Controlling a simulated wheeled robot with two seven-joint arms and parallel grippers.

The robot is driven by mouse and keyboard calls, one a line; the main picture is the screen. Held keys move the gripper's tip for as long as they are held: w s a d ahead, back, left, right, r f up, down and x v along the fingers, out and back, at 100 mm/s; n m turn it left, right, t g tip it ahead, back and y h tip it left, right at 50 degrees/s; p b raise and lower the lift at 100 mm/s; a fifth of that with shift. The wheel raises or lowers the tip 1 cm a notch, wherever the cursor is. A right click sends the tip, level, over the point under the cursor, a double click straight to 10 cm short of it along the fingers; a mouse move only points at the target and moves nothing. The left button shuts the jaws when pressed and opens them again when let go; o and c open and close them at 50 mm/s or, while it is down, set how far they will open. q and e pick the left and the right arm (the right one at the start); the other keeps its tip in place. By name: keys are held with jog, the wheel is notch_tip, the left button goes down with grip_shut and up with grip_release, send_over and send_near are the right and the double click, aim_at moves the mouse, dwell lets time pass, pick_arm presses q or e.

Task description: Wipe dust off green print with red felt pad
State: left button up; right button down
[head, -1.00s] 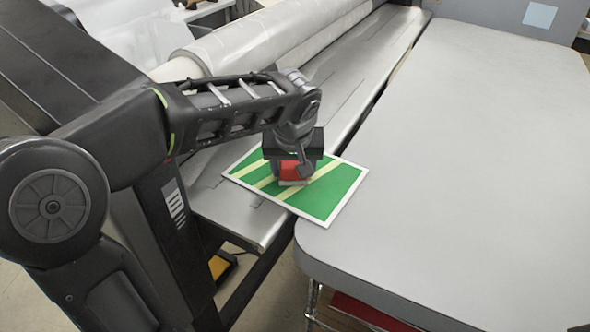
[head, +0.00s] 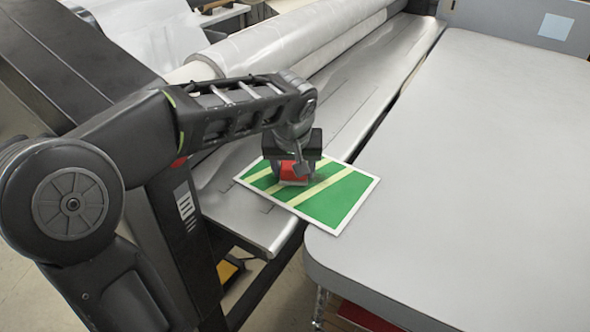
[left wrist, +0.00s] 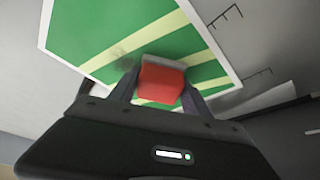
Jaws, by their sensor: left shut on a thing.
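The green print (head: 338,204) has pale yellow stripes and a white border. It lies flat across the metal laminator bed and the grey table's edge. My left gripper (head: 293,178) points down over the print's left half, shut on the red felt pad (head: 294,170). In the left wrist view the red pad (left wrist: 160,82) sits between the fingers, over the print (left wrist: 95,38). I cannot tell whether it touches the print. A dark dust smudge (left wrist: 123,64) shows on the print just left of the pad. My right gripper is not in view.
The laminator bed (head: 255,222) lies under the print's left part, with a large film roll (head: 290,45) behind. The grey table (head: 470,180) on the right is bare. A dark gap runs between bed and table.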

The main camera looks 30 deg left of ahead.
pick_arm(q)
jog(key=shift+s+a+f, duration=0.1)
jog(key=shift+a+f, duration=0.05)
jog(key=shift+a, duration=0.7)
jog(key=shift+s+a+f, duration=0.1)
jog(key=shift+a+f, duration=0.05)
jog(key=shift+a, duration=0.65)
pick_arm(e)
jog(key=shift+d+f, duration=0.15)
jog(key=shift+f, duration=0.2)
pick_arm(q)
jog(key=shift+w, duration=0.1)
jog(key=shift+w+r+p, duration=0.3)
jog(key=shift+w+p, duration=0.15)
jog(key=shift+w, duration=0.3)
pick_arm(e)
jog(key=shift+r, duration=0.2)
